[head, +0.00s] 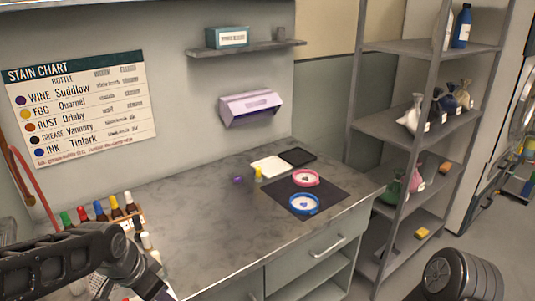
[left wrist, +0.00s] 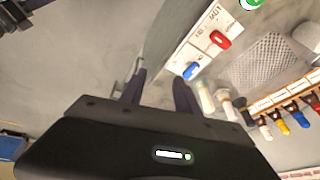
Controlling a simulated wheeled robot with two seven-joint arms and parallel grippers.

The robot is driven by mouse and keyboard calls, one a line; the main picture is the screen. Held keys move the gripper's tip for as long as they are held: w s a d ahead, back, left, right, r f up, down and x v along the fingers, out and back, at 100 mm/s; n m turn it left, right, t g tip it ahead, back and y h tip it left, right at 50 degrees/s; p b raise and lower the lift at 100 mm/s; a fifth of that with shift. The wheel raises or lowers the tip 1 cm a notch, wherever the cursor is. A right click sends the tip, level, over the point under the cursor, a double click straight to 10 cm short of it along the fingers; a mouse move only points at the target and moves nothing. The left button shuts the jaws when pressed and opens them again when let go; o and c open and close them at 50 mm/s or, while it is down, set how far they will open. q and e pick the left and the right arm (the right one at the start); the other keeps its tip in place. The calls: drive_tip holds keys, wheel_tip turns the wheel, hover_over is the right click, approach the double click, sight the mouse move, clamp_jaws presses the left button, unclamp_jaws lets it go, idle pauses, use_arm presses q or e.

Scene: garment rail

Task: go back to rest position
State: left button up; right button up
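My left arm comes in at the lower left of the head view, with its gripper (head: 152,287) low by the counter's front left edge. In the left wrist view the two dark fingers of my left gripper (left wrist: 160,88) stand apart with nothing between them. A part of my right arm shows at the bottom right of the head view; its gripper is out of view.
The grey counter (head: 190,225) holds a rack of several capped bottles (head: 118,212) at left. A dark mat (head: 335,197) bears a pink dish (head: 306,178) and a blue dish (head: 304,204). Shelving (head: 385,47) stands at right. The counter's middle is clear.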

use_arm(q)
drive_tip(key=d+f+n+t+h, duration=0.1)
drive_tip(key=d+f+n, duration=0.2)
drive_tip(key=d+f, duration=0.5)
drive_tip(key=d+f+n+h, duration=0.1)
drive_tip(key=d+f+n, duration=0.25)
drive_tip(key=f, duration=0.85)
drive_tip(key=s+d+f+n+g, duration=0.1)
drive_tip(key=s+d+f+g, duration=0.1)
drive_tip(key=s+f, duration=0.4)
drive_tip(key=s+d+f+n+g, duration=0.1)
drive_tip(key=s+d+f+g, duration=0.1)
drive_tip(key=s+f, duration=0.5)
drive_tip(key=s+d, duration=0.1)
drive_tip(key=s, duration=0.4)
drive_tip(key=shift+s+d+h, duration=0.15)
drive_tip(key=shift+d+h, duration=0.1)
drive_tip(key=shift+h, duration=0.15)
drive_tip(key=shift+f, duration=0.1)
